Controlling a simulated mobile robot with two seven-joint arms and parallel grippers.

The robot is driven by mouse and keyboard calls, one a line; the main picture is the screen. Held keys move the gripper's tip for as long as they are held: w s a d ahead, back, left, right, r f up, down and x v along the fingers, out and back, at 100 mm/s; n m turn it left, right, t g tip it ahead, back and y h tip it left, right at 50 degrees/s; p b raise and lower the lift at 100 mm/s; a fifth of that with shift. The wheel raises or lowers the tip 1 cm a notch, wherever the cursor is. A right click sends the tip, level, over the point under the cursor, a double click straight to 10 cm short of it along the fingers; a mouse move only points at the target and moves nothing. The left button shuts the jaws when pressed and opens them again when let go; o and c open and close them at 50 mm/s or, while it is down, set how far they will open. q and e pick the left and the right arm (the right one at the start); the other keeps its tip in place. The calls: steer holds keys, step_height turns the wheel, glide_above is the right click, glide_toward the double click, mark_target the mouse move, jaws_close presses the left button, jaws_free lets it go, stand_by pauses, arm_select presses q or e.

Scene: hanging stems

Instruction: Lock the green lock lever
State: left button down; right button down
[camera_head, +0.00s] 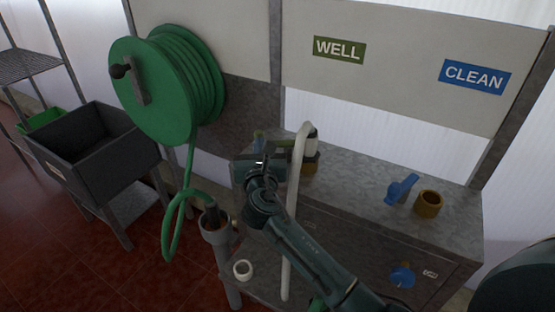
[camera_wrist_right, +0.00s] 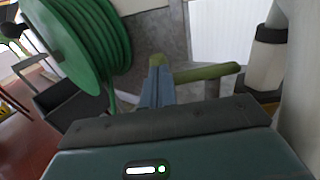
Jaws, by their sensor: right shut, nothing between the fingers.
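The green lock lever (camera_wrist_right: 207,73) shows in the wrist view as an olive-green bar lying roughly sideways, just beyond my right gripper. Its left end meets or passes behind the fingers; I cannot tell whether they touch it. My right gripper (camera_head: 261,163) is over the back left part of the metal bench in the head view. In the wrist view its blue-grey fingers (camera_wrist_right: 156,84) are shut together with nothing between them. In the head view the lever is small and I cannot make it out clearly beside the gripper. My left gripper is not in view.
A pale hose (camera_head: 294,200) hangs close to the right of my gripper. A green hose reel (camera_head: 165,85) is at the left. A blue valve handle (camera_head: 402,188) and a brass ring (camera_head: 429,203) sit on the bench (camera_head: 360,180). A grey bin (camera_head: 90,150) stands left.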

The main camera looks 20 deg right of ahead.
steer(key=w+m+g+h, duration=0.1)
steer(key=h, duration=0.1)
steer(key=w+m+h, duration=0.1)
steer(key=h, duration=0.1)
steer(key=shift+w+a+m+g, duration=0.1)
steer(key=shift+a+m+g, duration=0.2)
steer(key=shift+m+g, duration=0.1)
steer(key=shift+w+d+r, duration=0.1)
steer(key=shift+w+d, duration=0.15)
steer(key=shift+w, duration=0.7)
steer(key=shift+w+d+p, duration=0.1)
steer(key=shift+w+p, duration=0.25)
steer(key=shift+w, duration=0.15)
steer(key=shift+d+r, duration=0.15)
